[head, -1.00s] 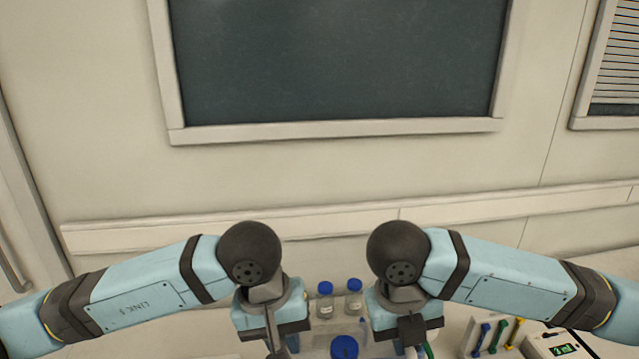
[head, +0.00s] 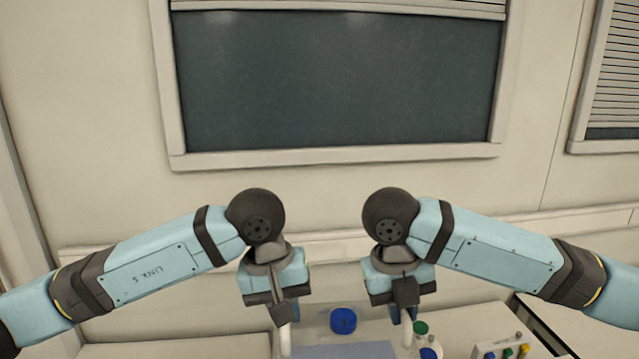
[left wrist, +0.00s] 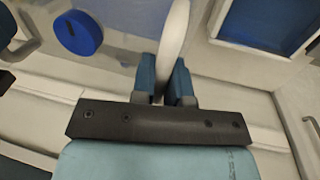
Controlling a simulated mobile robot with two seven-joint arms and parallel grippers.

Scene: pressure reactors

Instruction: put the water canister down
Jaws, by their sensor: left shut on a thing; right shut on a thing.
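The water canister (head: 343,320) shows its round blue cap and part of a pale, see-through body between my two grippers, at the bottom of the head view. Its cap also shows in the left wrist view (left wrist: 80,33). My left gripper (head: 284,318) is shut on a white upright handle (left wrist: 173,45) at the canister's left side. My right gripper (head: 407,314) is shut on the matching white handle at the right side. The canister's lower part and base are out of the picture, so I cannot tell whether it touches anything.
A counter (head: 480,292) runs along the wall below a dark window (head: 335,85). Small containers with green (head: 420,328) and blue (head: 429,353) caps stand close to the right of the canister. A rack with coloured pieces (head: 505,350) is at the lower right.

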